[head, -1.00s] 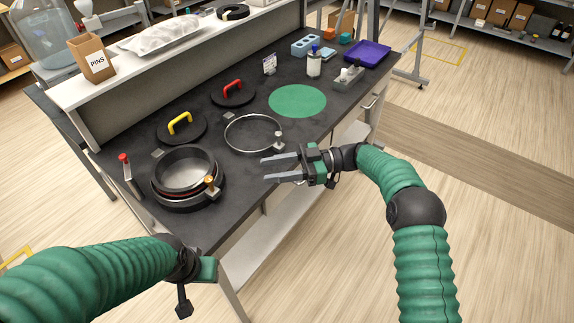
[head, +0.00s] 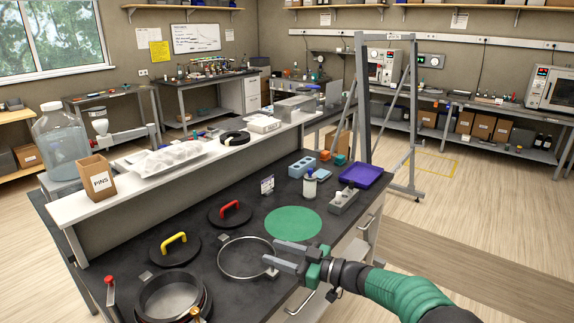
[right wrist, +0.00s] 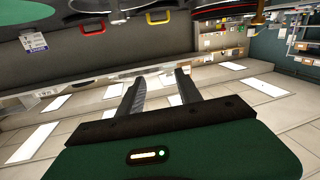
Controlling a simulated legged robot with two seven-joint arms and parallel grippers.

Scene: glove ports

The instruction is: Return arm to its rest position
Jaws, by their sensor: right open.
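My right gripper (head: 271,252) is open and empty in the head view, its fingers pointing left. In the picture it overlaps the right side of a metal ring (head: 219,258) at the bench's front edge; the height between them is hard to tell. My left gripper and arm are out of view.
The dark bench (head: 250,294) holds a yellow-handled lid (head: 172,251), a red-handled lid (head: 229,215), a round vessel (head: 170,296), a green disc (head: 293,223), a bottle (head: 309,187) and a purple tray (head: 361,175). A grey frame (head: 360,110) stands behind. Floor at right is clear.

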